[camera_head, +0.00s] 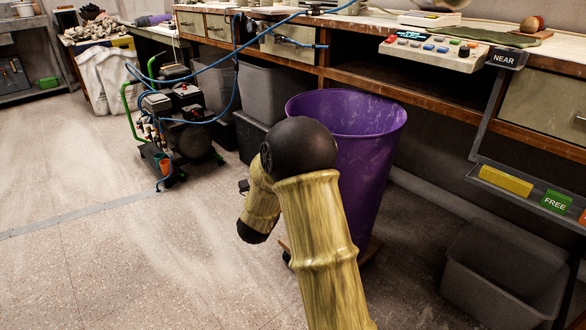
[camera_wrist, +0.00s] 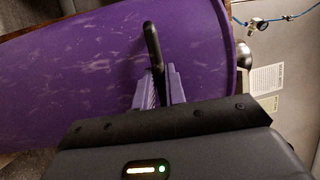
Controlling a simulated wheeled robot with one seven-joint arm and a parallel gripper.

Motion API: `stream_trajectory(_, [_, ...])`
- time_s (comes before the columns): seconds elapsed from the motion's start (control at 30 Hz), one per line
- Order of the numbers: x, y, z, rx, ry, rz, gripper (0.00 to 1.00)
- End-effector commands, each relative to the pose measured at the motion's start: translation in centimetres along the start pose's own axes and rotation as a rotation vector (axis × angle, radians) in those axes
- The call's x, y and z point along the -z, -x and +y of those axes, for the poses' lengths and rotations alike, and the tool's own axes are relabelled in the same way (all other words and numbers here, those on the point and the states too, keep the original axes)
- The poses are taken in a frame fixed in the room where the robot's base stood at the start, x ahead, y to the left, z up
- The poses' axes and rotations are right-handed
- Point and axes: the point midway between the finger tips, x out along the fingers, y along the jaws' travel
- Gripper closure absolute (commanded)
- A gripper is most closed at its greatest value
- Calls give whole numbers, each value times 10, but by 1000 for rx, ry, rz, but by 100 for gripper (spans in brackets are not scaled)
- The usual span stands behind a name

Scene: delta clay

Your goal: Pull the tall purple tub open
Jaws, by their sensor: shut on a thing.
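The tall purple tub (camera_head: 371,168) stands upright below the workbench in the head view, on a low wooden base (camera_head: 371,249). Its top is open and its wall has pale smears. My arm covers its left front side. In the wrist view the tub's purple wall (camera_wrist: 80,65) appears turned sideways, with a dark bar handle (camera_wrist: 151,40) on it. My gripper (camera_wrist: 161,75) is shut on this handle, one finger on each side. In the head view, the handle and fingers are hidden behind my arm.
A workbench (camera_head: 340,75) with drawers runs behind the tub. Grey bins (camera_head: 272,92) and a compressor (camera_head: 180,122) with a blue hose stand to the left. A grey bin (camera_head: 500,285) stands at the right. The floor (camera_head: 110,230) at the left is clear.

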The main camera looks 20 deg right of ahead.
Motion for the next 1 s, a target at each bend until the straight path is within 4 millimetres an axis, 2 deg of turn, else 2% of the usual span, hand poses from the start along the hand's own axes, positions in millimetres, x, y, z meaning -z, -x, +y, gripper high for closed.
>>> stream_trajectory(0.03, [0, 0, 2, -4, 2, 1, 84])
stream_trajectory(0.13, [0, 0, 2, -3, 2, 0, 66])
stream_trajectory(0.43, [-1, 1, 0, -1, 0, -2, 66])
stream_trajectory(0.57, [-1, 9, -1, -2, 0, -4, 66])
stream_trajectory(0.73, [-1, 33, -3, -2, 2, -6, 66])
stream_trajectory(1.0, [-1, 87, -2, -3, 4, -6, 66])
